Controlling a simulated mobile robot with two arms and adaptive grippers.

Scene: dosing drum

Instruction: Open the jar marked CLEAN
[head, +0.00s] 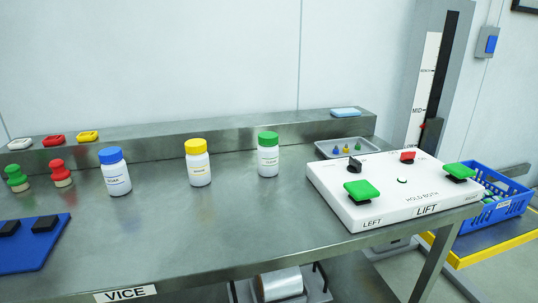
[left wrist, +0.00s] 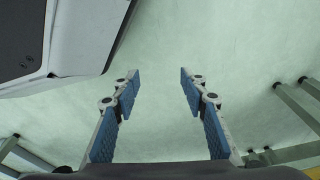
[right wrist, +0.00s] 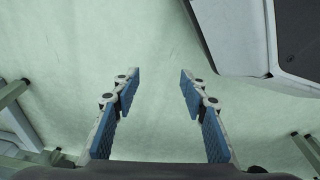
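Three white jars stand upright on the steel bench: a blue-capped jar (head: 118,178), a yellow-capped jar (head: 199,167) and a green-capped jar (head: 268,158). All caps are on. The labels are small; the green-capped jar's seems to read CLEAN, but I cannot be sure. My left gripper (left wrist: 154,80) is open and empty in the left wrist view, over bare floor. My right gripper (right wrist: 154,80) is open and empty in the right wrist view, also over floor. Neither gripper shows in the head view, so both are away from the jars.
A white LIFT panel (head: 390,209) with green buttons stands right of the jars. Behind it is a small tray (head: 325,152). Green (head: 17,178) and red (head: 61,173) knobs and a blue pad (head: 30,254) are at left. A blue crate (head: 508,205) is at right. The bench front is clear.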

